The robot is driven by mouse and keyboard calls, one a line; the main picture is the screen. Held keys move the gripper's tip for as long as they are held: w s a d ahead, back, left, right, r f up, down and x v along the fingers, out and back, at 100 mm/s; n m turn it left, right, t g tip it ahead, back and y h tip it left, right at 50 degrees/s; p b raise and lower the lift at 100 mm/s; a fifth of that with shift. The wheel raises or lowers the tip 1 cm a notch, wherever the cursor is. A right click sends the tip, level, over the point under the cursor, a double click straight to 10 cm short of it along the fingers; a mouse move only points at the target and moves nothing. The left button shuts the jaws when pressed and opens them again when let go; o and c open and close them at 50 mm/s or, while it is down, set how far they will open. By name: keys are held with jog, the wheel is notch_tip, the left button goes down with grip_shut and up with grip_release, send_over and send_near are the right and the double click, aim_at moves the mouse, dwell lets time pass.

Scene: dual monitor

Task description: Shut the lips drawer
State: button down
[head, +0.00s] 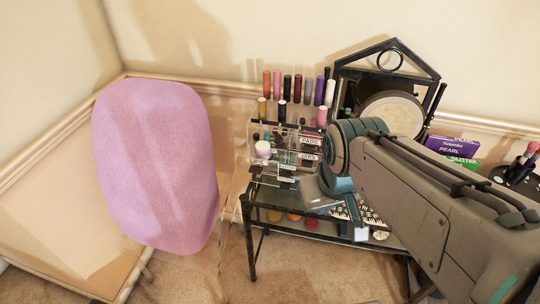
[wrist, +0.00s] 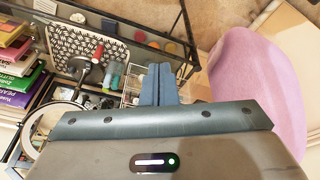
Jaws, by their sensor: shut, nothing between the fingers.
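A clear make-up organizer (head: 275,150) with small drawers stands on the left part of the glass table. White labels (head: 310,140) show on its drawer fronts, too small to read surely, so I cannot tell which is the lips drawer or how far it is out. Part of the organizer shows beyond the fingers in the wrist view (wrist: 131,88). My gripper (wrist: 158,70) is shut and empty, its blue-grey fingers together. In the head view my gripper is in front of the organizer's lower right, and my wrist hides the organizer's right side.
The dark-framed table (head: 248,210) has palettes below its top. A pink chair back (head: 160,165) stands to the left. A black-framed mirror (head: 385,70), lipsticks (head: 288,87) and colored boxes (head: 452,147) are at the back and right. Carpet in front is clear.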

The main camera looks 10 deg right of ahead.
aim_at(265, 143)
jog(key=w+a+n+h+b, duration=0.15)
jog(key=w+a+n, duration=0.3)
jog(key=n, duration=0.55)
jog(key=w+a+f+n+t+b, duration=0.1)
jog(key=w+a+n+b, duration=0.25)
jog(key=a+n, duration=0.45)
jog(key=w+a+n+b, duration=0.1)
jog(key=w+a+n, duration=0.25)
jog(key=n, duration=0.85)
jog(key=w+d+f, duration=0.3)
jog(key=w+f, duration=0.4)
jog(key=f, duration=0.2)
jog(key=shift+w+f+n, duration=0.15)
jog(key=shift+w+n, duration=0.15)
jog(key=shift+w, duration=0.05)
jog(key=shift+w, duration=0.1)
jog(key=w+d+p, duration=0.1)
jog(key=w+p, duration=0.1)
jog(key=w, duration=0.2)
jog(key=w+d+p, duration=0.2)
jog(key=w, duration=0.2)
jog(key=w+d+p, duration=0.1)
jog(key=w+p, duration=0.1)
jog(key=w, duration=0.1)
jog(key=shift+w+d, duration=0.15)
jog(key=shift+w, duration=0.25)
